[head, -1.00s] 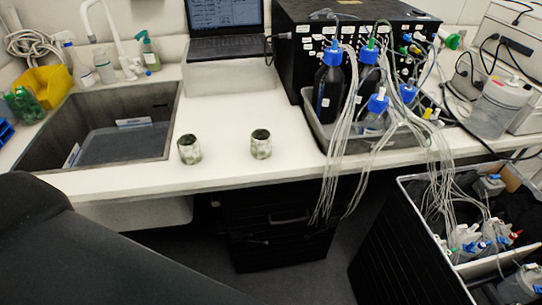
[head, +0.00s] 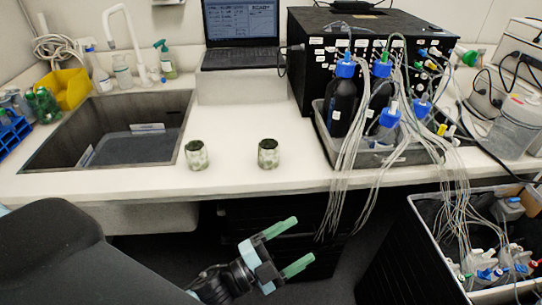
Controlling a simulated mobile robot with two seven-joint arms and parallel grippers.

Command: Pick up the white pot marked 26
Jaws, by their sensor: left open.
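Two small mottled white-and-green pots stand upright on the white counter: a left pot (head: 196,155) near the sink and a right pot (head: 268,154) farther right. No number can be read on either one. My left gripper (head: 291,247) is open and empty, with green fingers pointing right. It appears in front of and below the counter's front edge, apart from both pots. My right gripper is not in view.
The sink (head: 60,164) lies left of the pots. A laptop (head: 240,58) stands behind them. A grey tray (head: 408,156) with blue-capped bottles and hanging tubes is to the right. A bin (head: 412,242) of bottles stands lower right. The counter around the pots is clear.

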